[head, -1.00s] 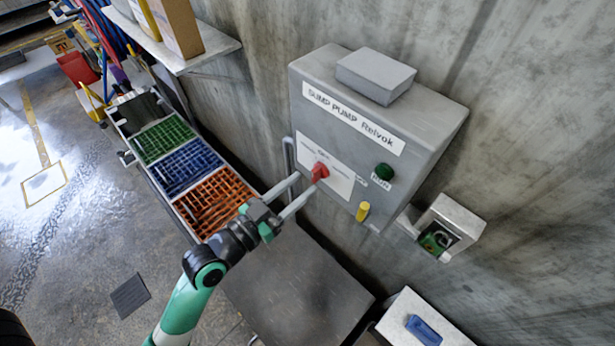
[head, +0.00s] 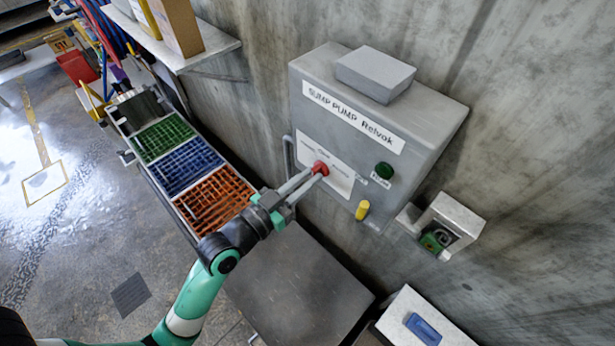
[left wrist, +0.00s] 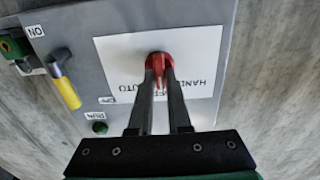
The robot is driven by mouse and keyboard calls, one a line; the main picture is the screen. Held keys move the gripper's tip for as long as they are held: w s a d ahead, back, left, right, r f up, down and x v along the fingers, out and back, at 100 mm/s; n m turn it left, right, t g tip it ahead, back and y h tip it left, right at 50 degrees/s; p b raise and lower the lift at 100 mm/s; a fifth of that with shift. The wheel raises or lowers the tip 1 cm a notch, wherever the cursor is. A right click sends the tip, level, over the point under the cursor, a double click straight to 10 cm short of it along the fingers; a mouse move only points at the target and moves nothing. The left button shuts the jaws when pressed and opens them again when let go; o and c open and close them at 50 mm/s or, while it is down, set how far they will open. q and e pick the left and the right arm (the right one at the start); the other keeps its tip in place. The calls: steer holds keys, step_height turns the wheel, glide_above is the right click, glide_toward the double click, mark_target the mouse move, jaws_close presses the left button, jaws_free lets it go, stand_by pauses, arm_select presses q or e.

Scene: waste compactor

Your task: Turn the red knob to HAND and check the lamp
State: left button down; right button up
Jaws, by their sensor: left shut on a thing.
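The red knob (head: 320,169) sits on a white label plate on the front of the grey sump pump box (head: 430,115). My left gripper (head: 312,177) is shut on the knob, its two fingers on either side. In the left wrist view, the fingers partly cover the knob (left wrist: 159,62), so its pointing direction cannot be told. HAND and AUTO read upside down there, with HAND at right. The green lamp (head: 384,172) by the RUN label looks dark; it also shows in the left wrist view (left wrist: 99,127). My right gripper is not in view.
A yellow handle (head: 362,210) sticks out below the lamp. A small grey box (head: 455,215) with a green part is on the wall at right. Green, blue and orange bins (head: 212,197) stand left of the arm. A dark grey surface (head: 290,285) lies below.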

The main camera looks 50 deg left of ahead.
arm_select(q)
steer(key=shift+n+p, duration=0.3)
steer(key=n+p, duration=0.2)
steer(key=n, duration=0.2)
steer(key=shift+a+r+p, duration=0.1)
steer(key=shift+r+p, duration=0.05)
steer(key=shift+p, duration=0.15)
steer(key=shift+n+p, duration=0.95)
steer(key=shift+n, duration=1.15)
steer(key=shift+f, duration=0.2)
steer(key=c, duration=0.9)
jaws_free()
steer(key=shift+o, duration=0.2)
